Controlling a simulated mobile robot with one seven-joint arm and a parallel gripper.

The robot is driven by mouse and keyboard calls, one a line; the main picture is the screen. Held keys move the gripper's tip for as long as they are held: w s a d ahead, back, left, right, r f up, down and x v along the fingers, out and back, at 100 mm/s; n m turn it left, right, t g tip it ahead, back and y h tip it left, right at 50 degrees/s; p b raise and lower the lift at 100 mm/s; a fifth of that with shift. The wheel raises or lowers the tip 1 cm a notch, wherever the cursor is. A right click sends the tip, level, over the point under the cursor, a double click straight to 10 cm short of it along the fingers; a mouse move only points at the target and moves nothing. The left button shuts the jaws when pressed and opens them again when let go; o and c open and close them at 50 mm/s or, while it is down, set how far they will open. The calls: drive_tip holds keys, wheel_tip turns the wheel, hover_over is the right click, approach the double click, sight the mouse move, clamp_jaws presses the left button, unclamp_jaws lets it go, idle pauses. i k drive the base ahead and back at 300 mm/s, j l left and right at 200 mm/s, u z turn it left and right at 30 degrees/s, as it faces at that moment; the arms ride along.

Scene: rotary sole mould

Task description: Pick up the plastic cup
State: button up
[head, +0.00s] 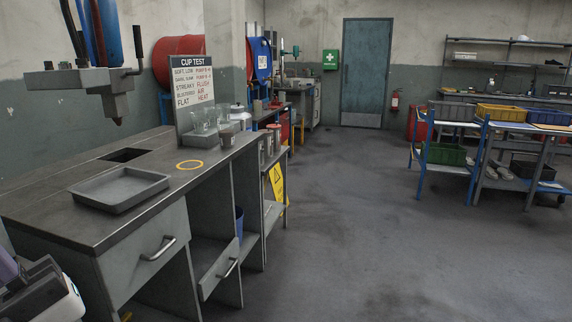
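Several clear cups stand together on the grey workbench (60,200), in front of the cup test sign (194,88). One clear cup (198,121) is at the left of the group. A greyer cup (227,138) stands a little nearer, by the bench's right edge. I cannot tell from here which of them is plastic. Part of my arm shows at the lower left corner, well short of the cups. My gripper's fingers are not in view.
A grey tray (120,189), a yellow ring (190,164) and a dark square opening (124,155) are on the bench. A machine head (90,85) hangs above its left part. Open floor lies right; blue carts (450,160) stand beyond.

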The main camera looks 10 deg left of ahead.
sight(226, 131)
drive_tip(key=i, duration=2.5)
drive_tip(key=i+u, duration=0.25)
drive_tip(key=i+l+u, duration=0.25)
drive_tip(key=i, duration=0.15)
drive_tip(key=j, duration=0.1)
